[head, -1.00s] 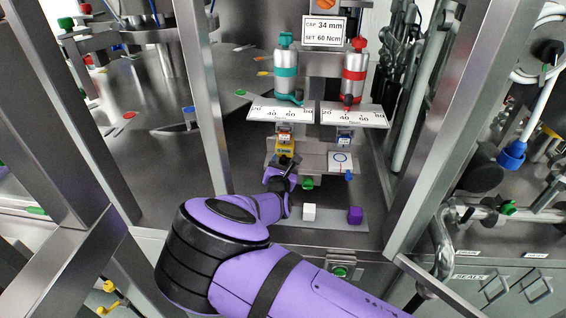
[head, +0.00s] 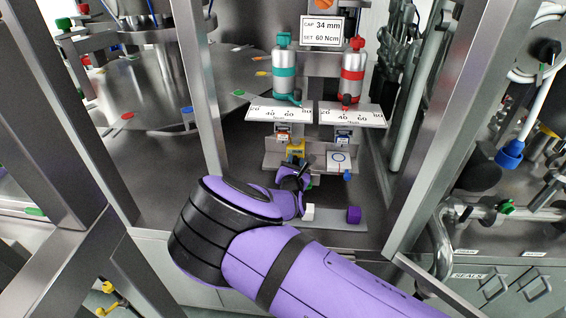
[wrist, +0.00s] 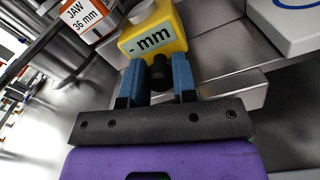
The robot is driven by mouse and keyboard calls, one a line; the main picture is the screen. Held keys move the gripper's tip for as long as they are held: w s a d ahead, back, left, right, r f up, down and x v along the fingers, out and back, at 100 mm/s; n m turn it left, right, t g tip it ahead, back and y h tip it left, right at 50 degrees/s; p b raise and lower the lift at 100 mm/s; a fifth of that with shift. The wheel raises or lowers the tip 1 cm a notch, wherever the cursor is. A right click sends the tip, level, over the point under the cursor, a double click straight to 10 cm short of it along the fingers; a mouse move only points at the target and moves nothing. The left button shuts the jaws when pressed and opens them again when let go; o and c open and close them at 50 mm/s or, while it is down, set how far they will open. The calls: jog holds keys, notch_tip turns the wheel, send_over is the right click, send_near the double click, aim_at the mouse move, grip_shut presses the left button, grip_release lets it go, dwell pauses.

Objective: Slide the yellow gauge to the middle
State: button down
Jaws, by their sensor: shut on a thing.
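The yellow gauge (head: 296,148) sits on the grey ledge below the two scales, left of the white plate with a blue ring. In the wrist view the gauge (wrist: 165,20) shows a label reading "- mm" and a dark knob on its near side. My gripper (wrist: 157,78) has its blue fingertips on both sides of that knob, shut on it. In the head view my gripper (head: 297,170) is just below the gauge, partly hidden by my arm.
An orange-and-white "JAW 36 mm" block (wrist: 82,14) is left of the gauge. The white ring plate (head: 339,161) is at right. A white cube (head: 308,211) and a purple cube (head: 353,214) stand on the lower shelf. Steel posts (head: 202,80) flank the opening.

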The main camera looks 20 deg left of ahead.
jog(key=d, duration=0.2)
jog(key=w+d, duration=0.1)
jog(key=d, duration=0.2)
jog(key=shift+w, duration=0.1)
jog(key=shift+d, duration=0.1)
jog(key=c, duration=0.9)
grip_release()
jog(key=v, duration=1)
jog(key=shift+s+d, duration=0.15)
jog(key=shift+s, duration=0.2)
